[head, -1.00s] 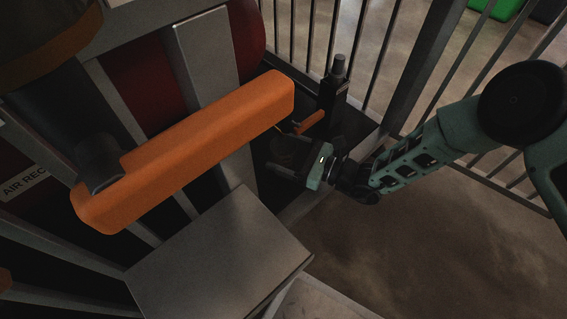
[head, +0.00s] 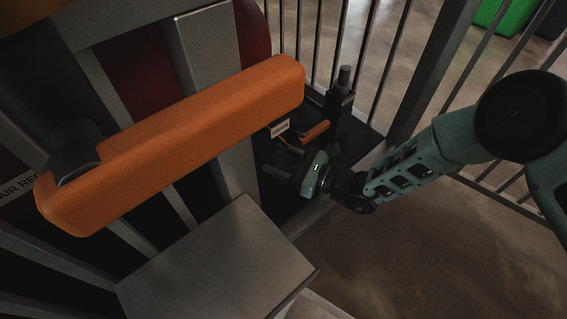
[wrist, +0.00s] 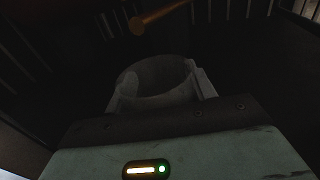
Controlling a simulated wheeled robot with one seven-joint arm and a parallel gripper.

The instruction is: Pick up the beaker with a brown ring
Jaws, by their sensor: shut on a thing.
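A round, open-topped vessel, seemingly the beaker (wrist: 158,80), shows in the wrist view between the two fingers of my gripper (wrist: 162,92). The near part of its wall is hidden by the gripper body, and its far rim shows. It is too dark to make out a brown ring on it. In the head view my gripper (head: 287,170) is low in the dark corner beside the metal box, below the small orange lever. There the vessel is too dark to tell apart from the fingers. My gripper is shut on it.
A large orange bar (head: 180,140) crosses the head view above and left of my gripper. A small orange lever (head: 316,132) and a dark post (head: 341,98) stand close behind it. A grey metal box (head: 215,265) is at lower left. Bar railings (head: 385,60) run behind; open floor (head: 430,245) lies right.

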